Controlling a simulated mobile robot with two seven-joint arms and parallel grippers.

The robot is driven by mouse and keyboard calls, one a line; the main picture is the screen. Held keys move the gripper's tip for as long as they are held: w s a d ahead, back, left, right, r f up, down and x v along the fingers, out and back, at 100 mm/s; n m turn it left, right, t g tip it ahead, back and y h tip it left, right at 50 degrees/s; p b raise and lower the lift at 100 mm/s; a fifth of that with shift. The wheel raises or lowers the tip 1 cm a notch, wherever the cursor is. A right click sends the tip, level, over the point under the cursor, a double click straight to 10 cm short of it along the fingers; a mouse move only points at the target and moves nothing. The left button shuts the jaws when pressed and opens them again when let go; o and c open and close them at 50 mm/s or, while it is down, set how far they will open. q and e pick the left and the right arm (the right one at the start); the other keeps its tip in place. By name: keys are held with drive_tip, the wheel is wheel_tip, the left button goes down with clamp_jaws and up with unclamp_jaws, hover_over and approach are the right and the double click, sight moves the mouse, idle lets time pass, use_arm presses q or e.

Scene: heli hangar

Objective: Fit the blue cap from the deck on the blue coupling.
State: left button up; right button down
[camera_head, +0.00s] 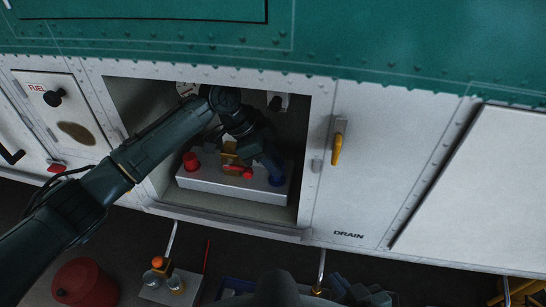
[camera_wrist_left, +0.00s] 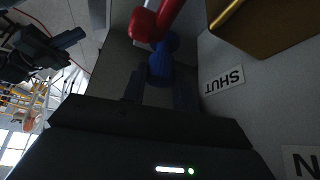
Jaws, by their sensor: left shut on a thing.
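My left gripper (camera_head: 268,160) reaches into the open bay and is shut on a blue piece, which I take to be the blue cap (camera_wrist_left: 160,66). In the left wrist view it sits between the fingertips, with more blue, apparently the blue coupling (camera_wrist_left: 167,43), right beyond it. The coupling (camera_head: 277,179) stands at the right end of the pale block in the bay. The fingers partly hide where cap and coupling meet, so I cannot tell whether the cap is seated. My right gripper (camera_head: 362,293) is low outside the bay; it looks open in the left wrist view (camera_wrist_left: 66,47).
A red handle (camera_wrist_left: 152,22) lies close to the blue parts. The pale block (camera_head: 225,186) also bears a red cap (camera_head: 191,161) and a yellow part (camera_head: 229,153). The bay frame (camera_head: 220,226) surrounds my arm.

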use_arm(q)
drive_tip(key=shift+f, duration=1.25)
idle(1.8)
drive_tip(key=shift+p, duration=0.55)
idle(0.3)
drive_tip(key=o, duration=1)
